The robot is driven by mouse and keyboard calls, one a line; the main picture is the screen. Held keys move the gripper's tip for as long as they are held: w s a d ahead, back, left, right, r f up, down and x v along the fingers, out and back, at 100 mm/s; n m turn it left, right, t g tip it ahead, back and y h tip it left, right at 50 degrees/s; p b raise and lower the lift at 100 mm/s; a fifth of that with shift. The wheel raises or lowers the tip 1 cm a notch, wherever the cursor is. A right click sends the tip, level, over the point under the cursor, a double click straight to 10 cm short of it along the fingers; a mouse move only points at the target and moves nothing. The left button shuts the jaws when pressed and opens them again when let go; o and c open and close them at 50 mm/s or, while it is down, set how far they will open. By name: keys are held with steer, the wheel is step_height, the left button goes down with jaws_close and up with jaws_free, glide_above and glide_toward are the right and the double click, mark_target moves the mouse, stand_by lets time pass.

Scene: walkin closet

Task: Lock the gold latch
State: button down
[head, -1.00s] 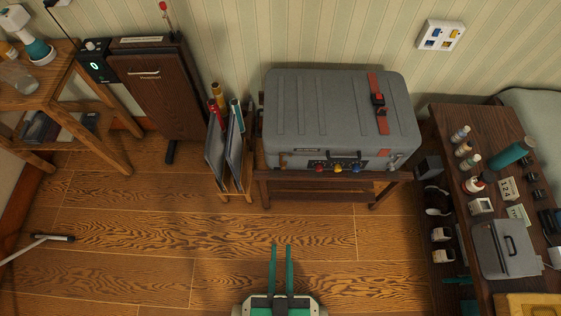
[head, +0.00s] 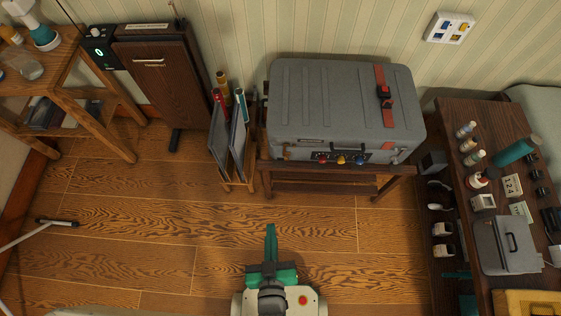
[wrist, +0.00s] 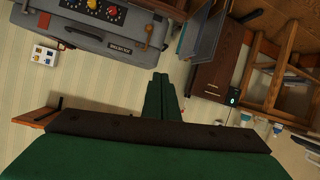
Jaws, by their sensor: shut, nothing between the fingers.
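A grey hard case (head: 340,105) with a red strap stands on a wooden stand near the wall, and part of it shows in the wrist view (wrist: 85,38). A small brownish-gold latch (head: 286,152) is at the left end of its front face. It seems to match the small metal latch (wrist: 148,30) in the wrist view. Its exact position is too small to tell. My gripper (head: 271,230) has its green fingers together, empty, over the floor in front of the stand, well apart from the case. The fingers also show in the wrist view (wrist: 160,82).
Red, yellow and blue knobs (head: 341,160) line the case's front. A folder rack (head: 230,145) stands close on its left. A dark table (head: 500,150) with bottles and a small grey box is on the right. The floor (head: 330,235) between is clear.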

steer(key=w+a+f+n+g+h, duration=0.1)
steer(key=w+a+f+n+g, duration=0.15)
steer(key=w+f, duration=0.75)
steer(key=w+a+n+h, duration=0.1)
steer(key=w+h, duration=0.3)
steer(key=w, duration=0.7)
steer(key=shift+w+a+r+n, duration=0.15)
steer(key=shift+a+r+n, duration=0.15)
steer(key=shift+n, duration=0.25)
steer(key=shift+w+f+t, duration=0.1)
steer(key=shift+t, duration=0.15)
glide_toward(285, 155)
steer(key=w+a+r, duration=0.2)
steer(key=shift+w+d+f, duration=0.3)
steer(key=shift+d+f, duration=0.5)
steer(key=shift+w+d+f, duration=0.35)
steer(key=shift+d+f, duration=0.45)
steer(key=shift+d, duration=0.1)
